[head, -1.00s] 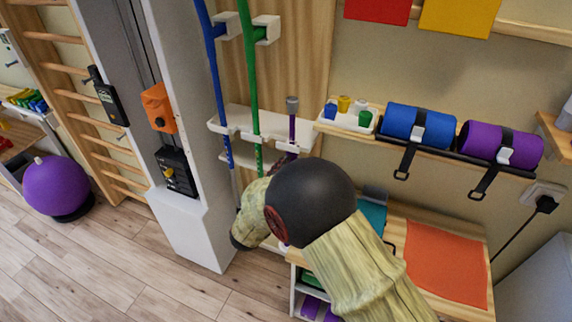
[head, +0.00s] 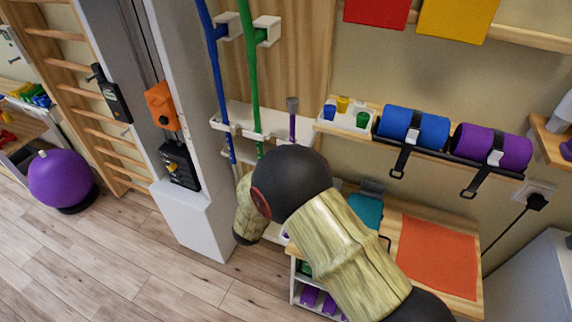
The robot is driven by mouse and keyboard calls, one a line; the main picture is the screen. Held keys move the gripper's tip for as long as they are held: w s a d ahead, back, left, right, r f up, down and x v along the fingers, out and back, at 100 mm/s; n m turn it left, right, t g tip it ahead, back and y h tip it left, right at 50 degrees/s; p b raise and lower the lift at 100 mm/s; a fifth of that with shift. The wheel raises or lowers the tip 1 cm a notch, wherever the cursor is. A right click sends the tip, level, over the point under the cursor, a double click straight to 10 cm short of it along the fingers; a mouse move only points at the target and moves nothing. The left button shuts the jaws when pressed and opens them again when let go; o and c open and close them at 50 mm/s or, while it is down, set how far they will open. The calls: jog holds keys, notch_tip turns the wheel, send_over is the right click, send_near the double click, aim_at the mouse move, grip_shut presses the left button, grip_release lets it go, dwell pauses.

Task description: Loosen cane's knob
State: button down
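A blue cane (head: 218,75) and a green cane (head: 251,85) stand upright in a white wall rack (head: 273,122), left of centre in the head view. A shorter purple cane (head: 292,122) with a grey top (head: 292,103) stands to their right. My arm's dark joint hides the lower part of the purple cane and covers the foot of the green one. I cannot make out a knob on any cane clearly. My gripper is not visible; my arm's links reach in from the lower right and hide what lies behind them.
A shelf holds a white tray of small cups (head: 349,121), a blue roll (head: 414,130) and a purple roll (head: 491,147). A white column (head: 197,215) stands left of the canes. A low cabinet carries an orange mat (head: 437,257). Floor at lower left is clear.

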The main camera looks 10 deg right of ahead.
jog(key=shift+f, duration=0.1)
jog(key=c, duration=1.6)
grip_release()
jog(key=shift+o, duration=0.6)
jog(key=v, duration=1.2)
